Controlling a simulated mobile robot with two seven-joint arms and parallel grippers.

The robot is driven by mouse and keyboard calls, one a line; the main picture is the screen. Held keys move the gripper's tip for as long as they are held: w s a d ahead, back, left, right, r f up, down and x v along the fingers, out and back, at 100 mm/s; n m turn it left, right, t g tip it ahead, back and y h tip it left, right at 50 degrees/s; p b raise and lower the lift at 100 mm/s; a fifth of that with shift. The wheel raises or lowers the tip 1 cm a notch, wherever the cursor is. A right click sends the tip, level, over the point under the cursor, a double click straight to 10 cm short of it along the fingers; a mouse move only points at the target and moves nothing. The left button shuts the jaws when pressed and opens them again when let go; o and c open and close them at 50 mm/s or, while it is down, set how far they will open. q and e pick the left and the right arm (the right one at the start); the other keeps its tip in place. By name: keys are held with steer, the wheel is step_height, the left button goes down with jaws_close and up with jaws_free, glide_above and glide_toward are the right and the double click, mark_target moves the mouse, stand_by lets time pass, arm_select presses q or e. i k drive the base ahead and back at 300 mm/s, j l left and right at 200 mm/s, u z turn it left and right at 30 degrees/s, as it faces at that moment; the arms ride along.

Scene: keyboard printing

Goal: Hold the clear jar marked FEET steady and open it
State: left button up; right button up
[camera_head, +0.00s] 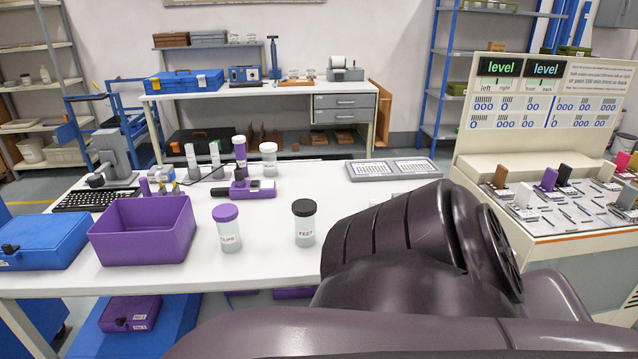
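The clear jar marked FEET (305,230) stands upright on the white table, near its front edge. Its black lid (304,207) is on. A similar clear jar with a purple lid (227,230), whose label looks like CLIPS, stands to its left. A large dark arm of mine fills the lower right, just right of the FEET jar, and hides part of the table. Neither gripper shows in the head view, and nothing is seen holding the jar.
A purple bin (143,228) and a blue case (40,240) stand left of the jars. Behind are a purple device (252,188), several small bottles, a black keyboard (95,199) and a grey keyboard tray (393,169). A console panel (545,120) stands at right. The table between jars and tray is clear.

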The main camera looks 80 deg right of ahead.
mark_target(304, 227)
steer(key=z, duration=2.85)
steer(key=k+j+u, duration=0.4)
steer(key=k+j, duration=0.25)
steer(key=k, duration=0.05)
